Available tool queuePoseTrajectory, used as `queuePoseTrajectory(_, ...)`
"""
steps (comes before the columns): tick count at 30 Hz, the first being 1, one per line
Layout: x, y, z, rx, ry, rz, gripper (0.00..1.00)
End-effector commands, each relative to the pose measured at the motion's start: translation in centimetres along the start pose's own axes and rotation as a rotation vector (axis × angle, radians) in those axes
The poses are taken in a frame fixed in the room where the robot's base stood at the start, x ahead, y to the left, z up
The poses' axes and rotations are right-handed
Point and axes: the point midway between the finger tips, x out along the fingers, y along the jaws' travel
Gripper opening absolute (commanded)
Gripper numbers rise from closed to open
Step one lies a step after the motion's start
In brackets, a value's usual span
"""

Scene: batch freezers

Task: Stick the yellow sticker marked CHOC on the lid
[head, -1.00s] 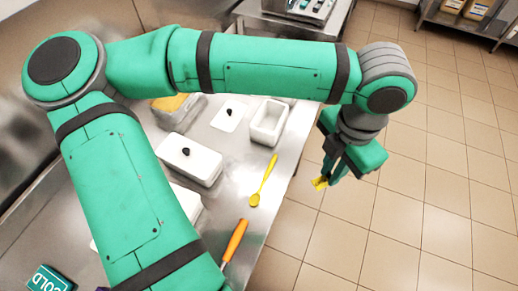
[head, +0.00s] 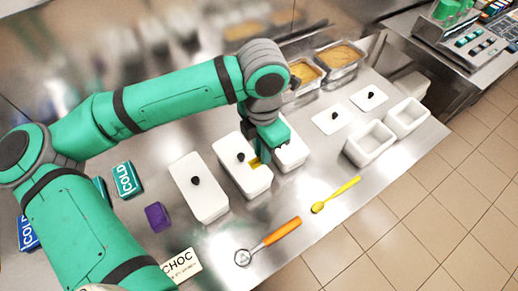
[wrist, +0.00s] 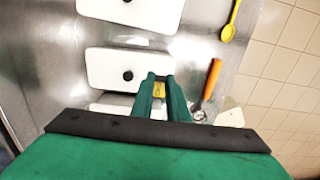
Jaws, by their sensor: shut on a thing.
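My gripper (head: 262,157) points down, shut on a small yellow sticker (head: 255,163). In the head view the sticker appears over the front part of the middle white lid (head: 240,150), which has a black knob. I cannot tell whether it touches the lid. In the wrist view the sticker (wrist: 160,90) is between the fingers (wrist: 162,85), at the edge of a knobbed lid (wrist: 110,66). No marking on the sticker is legible.
A left lidded tub (head: 200,195) and a right white tub (head: 291,154) flank the middle one. Open white tubs (head: 352,150) and loose lids (head: 322,121) lie farther right. An orange-handled scoop (head: 282,231) and yellow spoon (head: 345,190) lie in front. A purple block (head: 157,217) is left.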

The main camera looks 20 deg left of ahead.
Motion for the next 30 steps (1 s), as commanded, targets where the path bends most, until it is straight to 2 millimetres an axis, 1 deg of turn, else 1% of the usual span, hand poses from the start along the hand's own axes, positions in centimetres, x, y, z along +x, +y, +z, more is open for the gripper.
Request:
queuePoseTrajectory(3, 0.2, 0.7, -0.8, -0.02, 0.0, 0.0, 0.01)
queuePoseTrajectory(8, 0.8, 0.7, -0.9, -0.023, 0.001, -0.002, 0.01)
queuePoseTrajectory(24, 5.1, 0.7, -0.9, -0.021, 0.001, -0.001, 0.01)
queuePoseTrajectory(30, 6.2, 0.7, -0.8, -0.021, 0.0, 0.0, 0.01)
